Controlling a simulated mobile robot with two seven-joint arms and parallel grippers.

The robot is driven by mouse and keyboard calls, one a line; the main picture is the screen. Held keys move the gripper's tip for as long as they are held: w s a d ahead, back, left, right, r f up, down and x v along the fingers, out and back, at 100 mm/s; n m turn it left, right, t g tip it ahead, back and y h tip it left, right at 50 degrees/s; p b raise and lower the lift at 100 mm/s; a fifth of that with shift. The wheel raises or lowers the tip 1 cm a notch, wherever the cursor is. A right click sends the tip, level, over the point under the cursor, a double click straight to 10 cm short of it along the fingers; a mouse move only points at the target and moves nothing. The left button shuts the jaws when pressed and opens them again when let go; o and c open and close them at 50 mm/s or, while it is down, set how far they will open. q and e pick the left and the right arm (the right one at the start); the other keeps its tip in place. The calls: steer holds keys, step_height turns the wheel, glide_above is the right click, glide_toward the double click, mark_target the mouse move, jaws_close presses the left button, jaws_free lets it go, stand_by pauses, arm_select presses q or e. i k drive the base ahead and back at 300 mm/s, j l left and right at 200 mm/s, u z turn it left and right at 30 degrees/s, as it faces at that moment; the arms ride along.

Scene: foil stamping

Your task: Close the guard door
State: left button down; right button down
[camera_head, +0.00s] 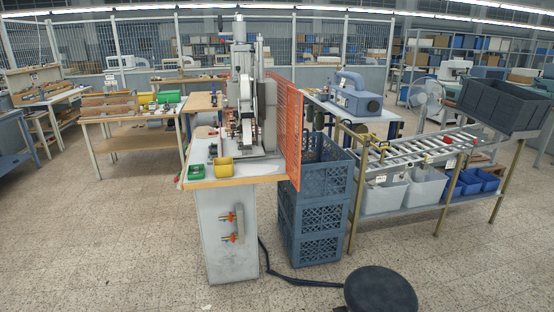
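An orange mesh guard door (290,130) stands at the right side of the stamping machine's table. It is upright and seen at a steep angle, and it reaches a little below the table edge at the front. The grey foil stamping machine (243,95) stands on the white table (218,172), left of the door. The machine's front is not covered by the door from here. Neither of my grippers shows in the head view.
Stacked blue crates (317,215) stand on the floor right of the table. A roller conveyor (425,148) is at the right. A black round stool (380,290) is at the front right, with a dark cable near it. The floor at front left is clear.

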mark_target(299, 92)
steer(key=i+j, duration=0.1)
steer(key=i, duration=0.4)
steer(key=i+j, duration=0.15)
steer(key=i, duration=0.35)
steer(key=i+j, duration=0.1)
steer(key=i, duration=0.4)
